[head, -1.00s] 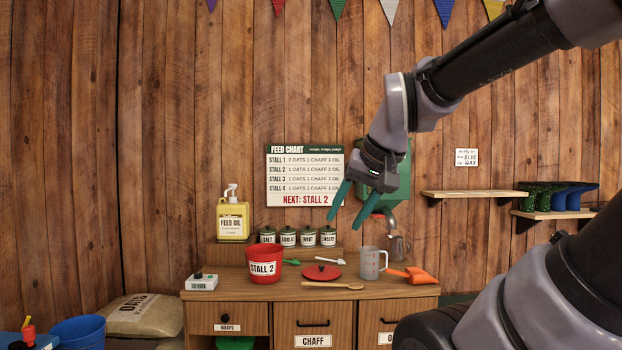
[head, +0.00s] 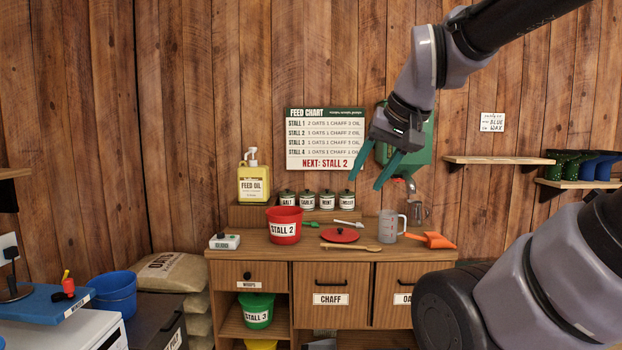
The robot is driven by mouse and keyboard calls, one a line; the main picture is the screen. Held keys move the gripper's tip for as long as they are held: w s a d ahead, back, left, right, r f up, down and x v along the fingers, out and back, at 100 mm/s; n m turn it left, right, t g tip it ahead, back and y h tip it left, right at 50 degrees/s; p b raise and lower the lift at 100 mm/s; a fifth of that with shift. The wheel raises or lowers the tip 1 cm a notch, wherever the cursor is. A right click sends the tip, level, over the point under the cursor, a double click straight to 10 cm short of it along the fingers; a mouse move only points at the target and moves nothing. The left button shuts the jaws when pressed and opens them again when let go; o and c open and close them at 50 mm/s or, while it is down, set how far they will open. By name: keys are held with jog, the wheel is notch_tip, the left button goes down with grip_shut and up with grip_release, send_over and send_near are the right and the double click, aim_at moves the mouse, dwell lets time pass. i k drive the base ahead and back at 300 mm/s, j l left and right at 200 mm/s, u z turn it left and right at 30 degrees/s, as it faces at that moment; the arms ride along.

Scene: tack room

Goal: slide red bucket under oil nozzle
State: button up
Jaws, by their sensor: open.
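The red bucket (head: 284,238), labelled STALL 2, stands upright on the wooden counter (head: 240,250), left of its middle. The yellow feed oil jug (head: 254,187) with a white pump nozzle (head: 251,155) stands on a raised shelf behind the counter, left of and behind the bucket. The nozzle sits above and left of the bucket, not over it. My gripper (head: 365,183) is open and empty, with teal fingers pointing down and left. It hangs in the air to the right of the bucket and higher, in front of a green wall dispenser.
A white timer (head: 224,241) sits left of the bucket. Several small canisters (head: 307,200) line the shelf.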

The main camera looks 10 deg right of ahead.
aim_at(285, 223)
jog(key=i+j+z, duration=0.15)
jog(key=i, duration=0.4)
jog(key=i+j+z, duration=0.1)
jog(key=i+j, duration=0.15)
jog(key=i, duration=0.3)
jog(key=i+j+z, duration=0.15)
jog(key=i+j, duration=0.15)
jog(key=i, duration=0.25)
jog(key=i+j+z, duration=0.1)
jog(key=i+j, duration=0.25)
jog(key=i, duration=0.15)
